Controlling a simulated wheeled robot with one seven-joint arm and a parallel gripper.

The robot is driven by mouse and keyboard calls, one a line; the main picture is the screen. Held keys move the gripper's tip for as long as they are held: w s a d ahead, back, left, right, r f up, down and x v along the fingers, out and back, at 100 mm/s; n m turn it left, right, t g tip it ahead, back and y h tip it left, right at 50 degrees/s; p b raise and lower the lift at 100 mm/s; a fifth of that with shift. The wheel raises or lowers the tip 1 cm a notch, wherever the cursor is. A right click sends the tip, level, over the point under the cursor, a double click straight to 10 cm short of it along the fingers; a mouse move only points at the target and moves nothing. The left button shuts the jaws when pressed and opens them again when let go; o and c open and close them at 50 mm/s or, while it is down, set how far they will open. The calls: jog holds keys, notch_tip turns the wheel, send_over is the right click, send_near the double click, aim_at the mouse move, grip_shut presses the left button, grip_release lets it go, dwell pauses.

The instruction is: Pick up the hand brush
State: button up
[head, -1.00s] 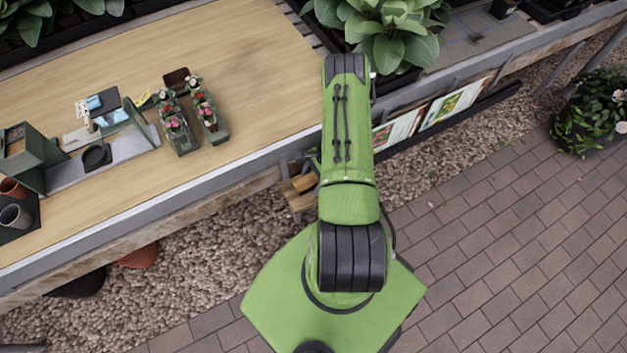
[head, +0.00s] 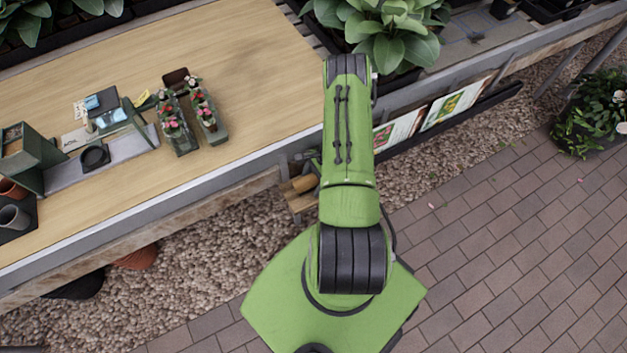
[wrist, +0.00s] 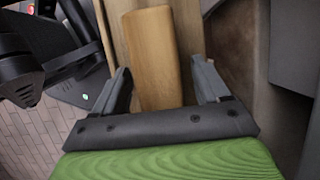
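A smooth tan wooden piece (wrist: 155,55) lies between my gripper's fingers in the wrist view. It may be the hand brush; no bristles show, so I cannot tell for sure. My gripper (wrist: 160,85) is open, with a finger on each side of the piece and gaps showing beside it. The piece's near end sits close to the dark palm. In the head view a similar tan wooden piece (head: 304,184) shows under the table edge beside my green arm.
The wooden table (head: 250,70) has a grey front edge just left of my arm. On it stand flower trays (head: 207,122) and a green box (head: 25,155). Picture boards (head: 455,105) hang at the right. Brick paving (head: 500,230) is open at the right.

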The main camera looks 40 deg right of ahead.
aim_at(313, 177)
jog(key=c, duration=1.2)
notch_tip(313, 177, up, 18)
jog(key=p, duration=0.4)
jog(key=shift+r, duration=0.25)
